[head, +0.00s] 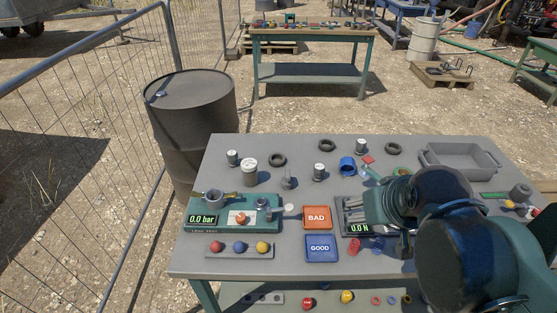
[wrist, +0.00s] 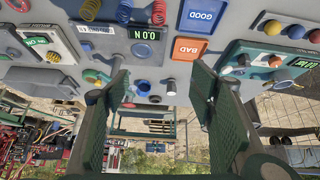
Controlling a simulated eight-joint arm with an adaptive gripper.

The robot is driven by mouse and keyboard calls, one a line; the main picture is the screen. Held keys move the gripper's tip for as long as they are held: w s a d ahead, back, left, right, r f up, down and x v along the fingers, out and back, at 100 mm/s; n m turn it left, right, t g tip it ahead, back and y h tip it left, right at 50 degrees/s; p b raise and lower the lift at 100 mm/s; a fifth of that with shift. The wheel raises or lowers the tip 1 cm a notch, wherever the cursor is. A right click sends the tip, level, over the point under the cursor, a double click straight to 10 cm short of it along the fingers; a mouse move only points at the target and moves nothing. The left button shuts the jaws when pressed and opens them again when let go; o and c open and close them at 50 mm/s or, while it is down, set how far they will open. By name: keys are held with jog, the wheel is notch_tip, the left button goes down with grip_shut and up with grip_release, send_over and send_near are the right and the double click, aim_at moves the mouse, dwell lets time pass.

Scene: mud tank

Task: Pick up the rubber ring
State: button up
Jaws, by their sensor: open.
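Several black rubber-looking rings lie flat on the grey table in the head view: one at back left (head: 277,160), one at back middle (head: 327,146), one at back right (head: 393,148). I cannot tell which is the task's ring.
A blue cup-like piece (head: 347,165), metal cans (head: 319,172) and a jar (head: 249,172) stand near the rings. A grey tray (head: 460,160) is at back right. The orange BAD pad (head: 317,217) and blue GOOD pad (head: 320,248) lie at front middle, beside a pressure device (head: 259,228).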

jog(key=w+a+r+n+g+p, duration=0.1)
jog(key=w+a+r+n+p, duration=0.15)
jog(key=w, duration=0.55)
jog(key=w+a+r+n+g+p, duration=0.1)
jog(key=w+a+n+p, duration=0.2)
jog(key=w, duration=0.5)
jog(key=w+a+r+n+g+p, duration=0.1)
jog(key=w+a+r+n, duration=0.2)
jog(key=w, duration=0.5)
jog(key=w+a+f+n+g+p, duration=0.2)
jog(key=w+a+f+n+p, duration=0.1)
jog(key=w+a+f+n, duration=0.2)
jog(key=w+a+f+n+g+p, duration=0.1)
jog(key=w+a+f+n+p, duration=0.2)
jog(key=w+a+f+n, duration=0.2)
jog(key=w+a+f, duration=0.3)
jog(key=w+f, duration=0.4)
jog(key=w, duration=0.2)
jog(key=shift+w+a+f+n+g, duration=0.3)
jog(key=shift+a+n+g, duration=0.05)
jog(key=shift+g, duration=0.05)
jog(key=shift+f, duration=1.3)
